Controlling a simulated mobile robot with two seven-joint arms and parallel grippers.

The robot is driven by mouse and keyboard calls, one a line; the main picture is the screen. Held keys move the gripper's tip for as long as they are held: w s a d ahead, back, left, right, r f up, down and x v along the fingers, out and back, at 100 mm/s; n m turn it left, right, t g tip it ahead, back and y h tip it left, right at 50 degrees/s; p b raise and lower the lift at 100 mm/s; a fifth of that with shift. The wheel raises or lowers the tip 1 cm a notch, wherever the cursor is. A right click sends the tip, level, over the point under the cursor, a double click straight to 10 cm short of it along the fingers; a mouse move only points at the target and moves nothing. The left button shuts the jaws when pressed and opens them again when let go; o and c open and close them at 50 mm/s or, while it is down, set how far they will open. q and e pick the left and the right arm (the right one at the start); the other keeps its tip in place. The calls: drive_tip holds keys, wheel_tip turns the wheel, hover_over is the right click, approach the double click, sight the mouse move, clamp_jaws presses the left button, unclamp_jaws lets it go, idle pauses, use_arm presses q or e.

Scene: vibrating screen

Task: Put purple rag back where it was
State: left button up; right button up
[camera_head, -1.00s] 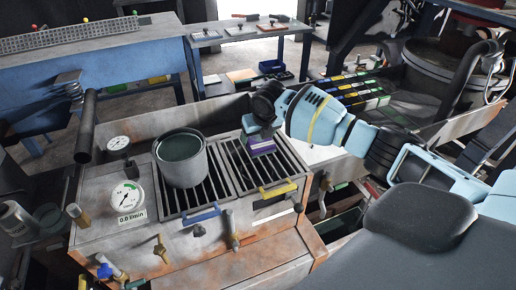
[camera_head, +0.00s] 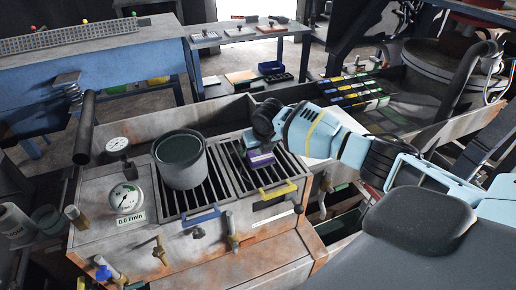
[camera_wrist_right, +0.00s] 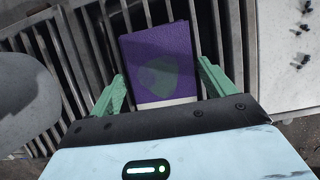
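The purple rag (camera_head: 261,158) lies, or hovers just over, the right slotted grate (camera_head: 240,176); I cannot tell whether it rests fully. It looks like a flat folded rectangle with a pale edge. In the right wrist view the rag (camera_wrist_right: 160,62) sits between the green fingers of my right gripper (camera_wrist_right: 161,78). The fingers are spread wide, one along each side, with no clear grip; contact is hard to judge. In the head view my right gripper (camera_head: 250,150) points down at the rag. My left gripper is not in view.
A grey bucket (camera_head: 181,162) stands on the left grate, close to the rag. A yellow handle (camera_head: 277,190) and a blue handle (camera_head: 201,214) are at the grates' front edges. A pressure gauge (camera_head: 126,198) stands at left. Free slats surround the rag.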

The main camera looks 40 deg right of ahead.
drive_tip(key=shift+o, duration=0.9)
drive_tip(key=shift+r, duration=0.2)
drive_tip(key=p+v, duration=0.2)
drive_tip(key=v, duration=1)
drive_tip(key=shift+f, duration=0.15)
